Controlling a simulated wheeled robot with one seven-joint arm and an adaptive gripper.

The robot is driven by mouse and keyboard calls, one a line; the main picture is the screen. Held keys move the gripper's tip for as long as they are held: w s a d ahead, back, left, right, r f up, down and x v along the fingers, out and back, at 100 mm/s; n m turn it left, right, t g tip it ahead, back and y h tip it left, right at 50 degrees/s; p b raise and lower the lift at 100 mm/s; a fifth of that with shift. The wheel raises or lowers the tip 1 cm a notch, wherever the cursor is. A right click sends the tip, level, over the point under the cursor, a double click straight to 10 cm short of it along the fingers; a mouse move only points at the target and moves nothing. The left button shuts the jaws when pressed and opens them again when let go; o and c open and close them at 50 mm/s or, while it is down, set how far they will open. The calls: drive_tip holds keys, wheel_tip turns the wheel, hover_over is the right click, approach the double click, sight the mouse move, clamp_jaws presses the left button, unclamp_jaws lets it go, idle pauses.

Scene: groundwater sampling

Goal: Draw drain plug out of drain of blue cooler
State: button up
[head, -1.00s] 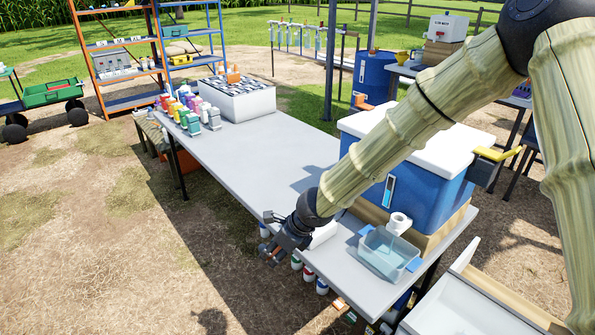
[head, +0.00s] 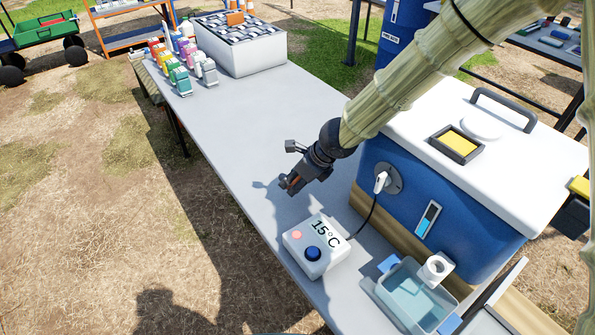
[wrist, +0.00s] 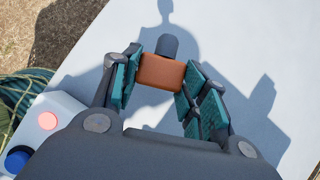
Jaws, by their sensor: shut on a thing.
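The blue cooler (head: 445,215) with a white lid stands at the right of the table in the head view. A short white spout (head: 437,268) with a round opening juts from its front low down, above a clear tub of water (head: 412,295); I see no plug in its mouth. My gripper (head: 292,183) is over the table, left of the cooler and apart from it. In the wrist view my gripper (wrist: 158,75) is shut on an orange block with a dark round stub, which looks like the drain plug (wrist: 160,72). The plug is tiny in the head view.
A white box reading 15°C (head: 317,246) sits below my gripper, with a black cable to a white connector (head: 381,182) on the cooler. Coloured bottles (head: 180,75) and a white rack box (head: 240,45) stand at the far end. The table's middle (head: 235,120) is clear.

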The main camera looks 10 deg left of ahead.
sight(289, 199)
drive_tip(key=shift+s+a+f+b, duration=0.1)
drive_tip(key=shift+s+f+b, duration=0.15)
drive_tip(key=shift+s+b, duration=0.2)
drive_tip(key=shift+w+a+f+b, duration=0.1)
drive_tip(key=shift+w+f+b, duration=0.15)
drive_tip(key=shift+f, duration=0.3)
drive_tip(key=shift+w+f+b, duration=0.1)
drive_tip(key=shift+f+b, duration=0.2)
drive_tip(key=shift+f, duration=0.25)
drive_tip(key=shift+f+b, duration=0.3)
drive_tip(key=shift+s+f+b, duration=0.2)
drive_tip(key=shift+f+b, duration=0.2)
drive_tip(key=shift+b, duration=0.1)
drive_tip(key=shift+w+f, duration=0.1)
drive_tip(key=shift+f, duration=0.25)
drive_tip(key=shift+r, duration=0.1)
drive_tip(key=shift+f+b, duration=0.7)
drive_tip(key=shift+b, duration=0.05)
